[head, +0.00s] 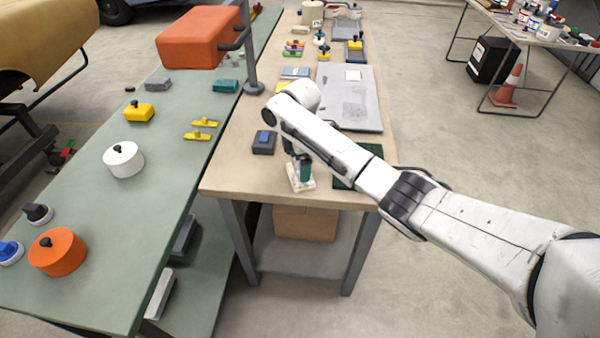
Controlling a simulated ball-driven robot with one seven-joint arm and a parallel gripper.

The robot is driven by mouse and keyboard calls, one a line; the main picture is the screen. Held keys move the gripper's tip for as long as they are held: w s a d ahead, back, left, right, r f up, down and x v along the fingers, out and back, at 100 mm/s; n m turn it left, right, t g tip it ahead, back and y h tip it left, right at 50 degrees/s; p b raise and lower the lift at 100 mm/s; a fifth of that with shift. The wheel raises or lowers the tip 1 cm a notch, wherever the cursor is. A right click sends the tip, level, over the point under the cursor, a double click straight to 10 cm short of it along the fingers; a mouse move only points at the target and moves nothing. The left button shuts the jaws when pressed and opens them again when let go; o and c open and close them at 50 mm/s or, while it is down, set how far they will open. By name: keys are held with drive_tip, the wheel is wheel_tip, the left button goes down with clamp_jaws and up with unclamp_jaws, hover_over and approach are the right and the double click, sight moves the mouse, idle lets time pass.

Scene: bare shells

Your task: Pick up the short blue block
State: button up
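A small blue block (264,136) sits on a dark grey base (263,148) near the left edge of the beige workbench. My white arm reaches in from the lower right and bends above the bench, just right of the blue block. My gripper is mostly hidden under the arm; only a dark part (289,147) shows below it, and I cannot make out its fingers. A green piece (306,167) on a white base (301,182) stands just below there; I cannot tell whether the gripper touches it.
A dark green mat (350,180) and a large grey plate (352,110) lie right of the blue block. A dark post (251,60) rises at the bench's left edge. The green table (115,215) on the left holds orange and white pots.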

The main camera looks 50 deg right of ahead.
drive_tip(key=c, duration=0.4)
drive_tip(key=shift+r, duration=0.15)
drive_tip(key=shift+r, duration=0.6)
drive_tip(key=shift+s+d+r+p, duration=0.1)
drive_tip(key=shift+s+r+p, duration=1.1)
drive_tip(key=shift+s+r, duration=0.95)
drive_tip(key=shift+s+d+r+p, duration=0.1)
drive_tip(key=shift+s+r+p, duration=1.35)
drive_tip(key=shift+s, duration=1.05)
drive_tip(key=shift+s+d+r+p, duration=0.1)
drive_tip(key=shift+s+r+p, duration=0.85)
drive_tip(key=shift+s+r, duration=1.35)
drive_tip(key=shift+f, duration=0.15)
